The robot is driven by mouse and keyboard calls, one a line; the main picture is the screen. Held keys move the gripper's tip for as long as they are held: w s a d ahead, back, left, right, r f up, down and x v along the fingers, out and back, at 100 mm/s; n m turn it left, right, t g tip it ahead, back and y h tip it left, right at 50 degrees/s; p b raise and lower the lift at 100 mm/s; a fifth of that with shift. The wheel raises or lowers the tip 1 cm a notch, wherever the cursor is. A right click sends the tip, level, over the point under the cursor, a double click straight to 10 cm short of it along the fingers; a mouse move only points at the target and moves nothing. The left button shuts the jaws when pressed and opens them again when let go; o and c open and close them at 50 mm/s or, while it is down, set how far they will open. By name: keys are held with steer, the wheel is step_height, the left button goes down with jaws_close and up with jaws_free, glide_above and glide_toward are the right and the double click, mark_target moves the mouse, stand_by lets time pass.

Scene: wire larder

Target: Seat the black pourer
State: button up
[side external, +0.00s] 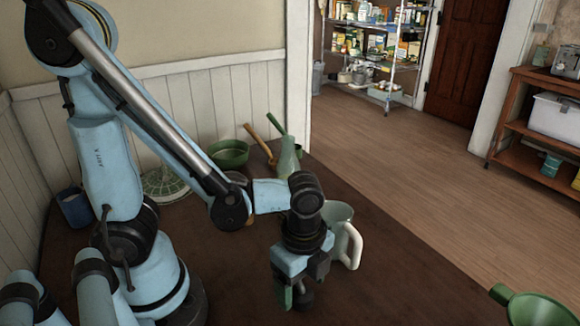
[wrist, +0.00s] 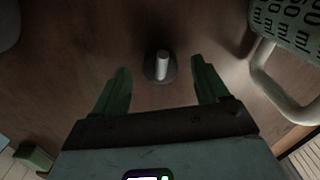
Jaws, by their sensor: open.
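My gripper (side external: 294,292) points down low over the dark brown table in the side view. In the wrist view its two green fingers (wrist: 160,80) are spread apart with nothing clasped. A small piece with a dark round base and a pale grey upright stub (wrist: 161,66) stands on the table between and just beyond the fingertips; it looks like the black pourer. I cannot make it out in the side view, where my gripper may hide it. A pale green bottle (side external: 287,160) stands farther back on the table. I cannot tell whether it is the pourer's seat.
A measuring jug (side external: 337,225) stands close beside my gripper, its handle on the right; it also shows in the wrist view (wrist: 290,22). A green bowl (side external: 229,153), a colander-like dish (side external: 164,183) and a blue mug (side external: 74,208) stand toward the wall.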

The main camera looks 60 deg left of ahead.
steer(key=shift+f, duration=0.65)
steer(key=c, duration=1.1)
steer(key=shift+r, duration=0.1)
steer(key=shift+c, duration=0.2)
